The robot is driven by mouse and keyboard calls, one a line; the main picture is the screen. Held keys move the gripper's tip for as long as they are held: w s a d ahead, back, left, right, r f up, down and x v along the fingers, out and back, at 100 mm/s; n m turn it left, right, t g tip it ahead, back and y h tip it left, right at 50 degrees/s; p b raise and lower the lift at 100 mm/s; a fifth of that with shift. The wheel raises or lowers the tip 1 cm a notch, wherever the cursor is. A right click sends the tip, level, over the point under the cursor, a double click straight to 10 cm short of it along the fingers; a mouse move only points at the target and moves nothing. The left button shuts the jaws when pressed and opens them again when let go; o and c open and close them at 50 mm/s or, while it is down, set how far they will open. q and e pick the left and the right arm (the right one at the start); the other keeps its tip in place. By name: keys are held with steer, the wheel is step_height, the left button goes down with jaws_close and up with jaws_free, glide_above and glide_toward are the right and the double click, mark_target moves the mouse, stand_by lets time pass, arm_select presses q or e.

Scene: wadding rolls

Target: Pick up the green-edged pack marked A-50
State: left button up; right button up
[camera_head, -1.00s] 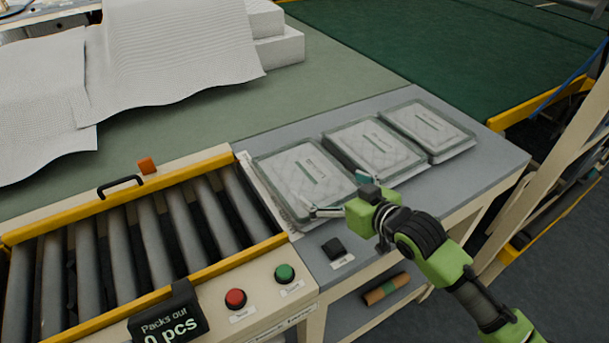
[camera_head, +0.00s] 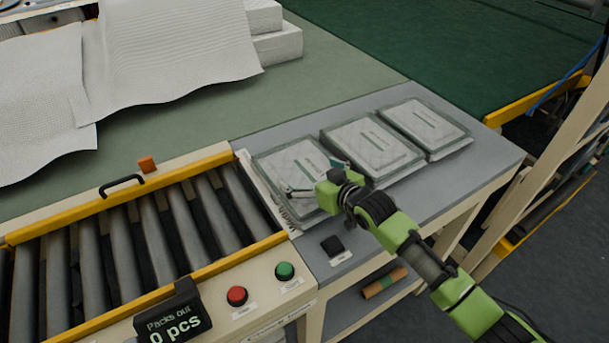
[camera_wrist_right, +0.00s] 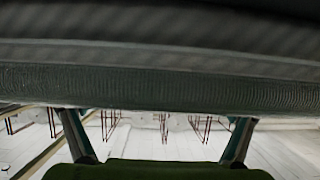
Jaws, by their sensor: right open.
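Three flat, pale packs with grey-green edges lie in a row on the grey table: the nearest pack (camera_head: 284,164), the middle pack (camera_head: 370,147) and the far pack (camera_head: 422,122). Each has a label strip too small to read, so I cannot tell which is A-50. My right gripper (camera_head: 315,177) is open over the front right part of the nearest pack, its fingers spread across it; contact is unclear. In the right wrist view the open fingers of the right gripper (camera_wrist_right: 157,138) show below a broad, grey, ribbed band close to the camera. My left gripper is out of view.
A roller conveyor (camera_head: 130,235) with yellow rails (camera_head: 190,279) lies left of the packs. Red (camera_head: 237,296) and green (camera_head: 285,271) buttons and a "0 pcs" display (camera_head: 173,318) are in front. A small black block (camera_head: 332,245) sits at the table's front edge.

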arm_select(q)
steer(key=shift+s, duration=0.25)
arm_select(e)
steer(key=c, duration=1)
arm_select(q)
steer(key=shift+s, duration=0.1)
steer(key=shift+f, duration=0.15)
arm_select(e)
steer(key=shift+r, duration=0.15)
